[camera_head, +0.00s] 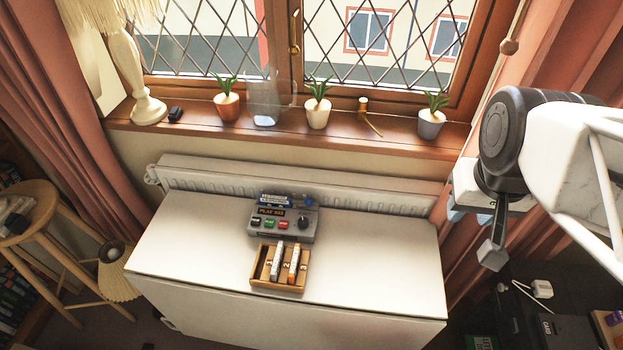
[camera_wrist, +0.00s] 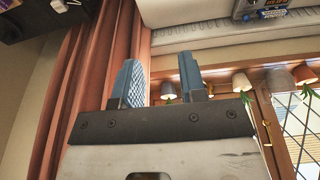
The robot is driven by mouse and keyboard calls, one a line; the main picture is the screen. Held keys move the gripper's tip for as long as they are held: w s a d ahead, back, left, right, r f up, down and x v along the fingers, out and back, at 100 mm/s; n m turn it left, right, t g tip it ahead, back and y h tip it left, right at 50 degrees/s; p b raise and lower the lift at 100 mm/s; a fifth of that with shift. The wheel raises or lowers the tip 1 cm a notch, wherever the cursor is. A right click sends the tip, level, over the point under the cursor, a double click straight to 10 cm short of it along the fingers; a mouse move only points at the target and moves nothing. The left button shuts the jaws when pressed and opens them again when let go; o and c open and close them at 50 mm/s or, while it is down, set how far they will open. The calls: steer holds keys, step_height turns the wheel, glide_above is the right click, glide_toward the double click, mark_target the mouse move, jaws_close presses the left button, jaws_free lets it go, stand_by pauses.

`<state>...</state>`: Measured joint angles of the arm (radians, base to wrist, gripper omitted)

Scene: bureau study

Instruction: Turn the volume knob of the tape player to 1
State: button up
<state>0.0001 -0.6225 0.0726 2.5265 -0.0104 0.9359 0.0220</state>
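The tape player (camera_head: 267,234) is a grey box on the white table, with a lit orange display, a row of coloured buttons and a blue part at its back. Its dark round volume knob (camera_head: 303,221) is at the right of the front panel; its setting is too small to read. Part of the tape player (camera_wrist: 262,12) shows at the top right of the wrist view, cut off by the edge. My gripper (camera_head: 456,214) is off to the right of the table, apart from the tape player. In the wrist view its two blue fingers (camera_wrist: 160,82) stand apart with nothing between them.
A wooden tray (camera_head: 262,284) with cassettes sits just in front of the tape player. The rest of the white table (camera_head: 375,265) is clear. A radiator (camera_head: 230,177) runs behind it, below a sill with potted plants. A pink curtain (camera_wrist: 100,60) hangs near my gripper.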

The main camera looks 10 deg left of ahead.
steer(key=shift+o, duration=1.2)
steer(key=shift+w+a+f, duration=0.15)
steer(key=shift+w+a, duration=0.1)
steer(key=shift+w, duration=0.15)
steer(key=shift+o, duration=0.4)
steer(key=w+a+f, duration=0.4)
steer(key=w+a, duration=0.1)
steer(key=w, duration=0.2)
steer(key=shift+w+n+g, duration=0.3)
steer(key=shift+w+g, duration=0.1)
steer(key=n+g, duration=0.2)
glide_above(303, 221)
steer(key=f, duration=2.3)
steer(key=shift+d, duration=0.3)
steer(key=shift+a+f, duration=0.3)
steer(key=shift+f, duration=0.1)
steer(key=shift+f, duration=0.15)
steer(key=shift+f, duration=3.75)
